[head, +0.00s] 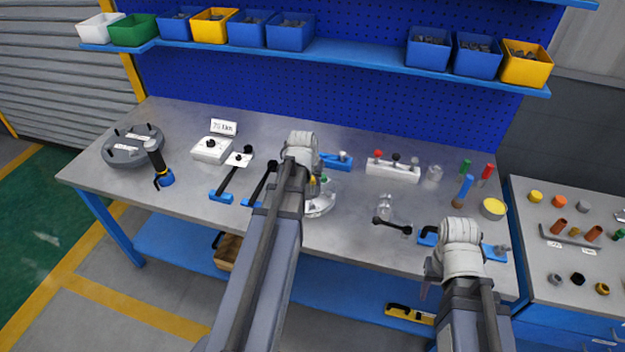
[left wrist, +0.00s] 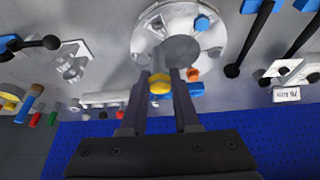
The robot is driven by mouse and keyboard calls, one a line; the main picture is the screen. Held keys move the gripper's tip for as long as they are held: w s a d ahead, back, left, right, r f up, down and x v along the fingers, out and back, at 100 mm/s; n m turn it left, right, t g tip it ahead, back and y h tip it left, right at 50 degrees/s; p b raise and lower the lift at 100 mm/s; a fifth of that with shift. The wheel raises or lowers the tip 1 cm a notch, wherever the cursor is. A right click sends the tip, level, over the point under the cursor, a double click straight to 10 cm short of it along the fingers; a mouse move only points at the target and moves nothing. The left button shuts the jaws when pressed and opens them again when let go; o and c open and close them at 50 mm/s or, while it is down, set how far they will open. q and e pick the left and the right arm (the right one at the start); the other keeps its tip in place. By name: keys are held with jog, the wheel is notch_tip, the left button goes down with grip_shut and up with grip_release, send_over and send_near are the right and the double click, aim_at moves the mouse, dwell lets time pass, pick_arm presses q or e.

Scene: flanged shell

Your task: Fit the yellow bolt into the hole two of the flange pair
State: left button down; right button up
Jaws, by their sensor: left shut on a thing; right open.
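The flange pair (head: 322,202) is a round metallic disc on the table, partly hidden behind my left arm in the head view. In the left wrist view the disc (left wrist: 215,38) has a raised round centre and holes near its rim. A blue bolt head (left wrist: 202,22) and an orange one (left wrist: 193,75) sit at the rim. My left gripper (left wrist: 160,78) is shut on the yellow bolt (left wrist: 159,84) at the disc's edge. I cannot tell whether the bolt's tip is in a hole. My right gripper (head: 432,268) is open at the table's front right, its fingers mostly hidden.
Black-handled wrenches (head: 237,170) lie left of the disc. A block with knobs (head: 393,170) stands behind right, and a dark double-ended tool (head: 392,226) lies to the right. A grey round fixture (head: 128,150) stands far left. Bins (head: 290,30) line the shelf above.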

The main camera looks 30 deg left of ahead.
aim_at(312, 189)
pick_arm(q)
jog(key=shift+f+b, duration=2.5)
jog(key=shift+f, duration=0.2)
jog(key=shift+f+b, duration=2.25)
jog(key=c, duration=0.6)
grip_release()
jog(key=shift+r, duration=0.1)
jog(key=shift+r, duration=0.15)
jog(key=p+v, duration=0.7)
jog(key=shift+s+r, duration=0.15)
jog(key=shift+r, duration=0.05)
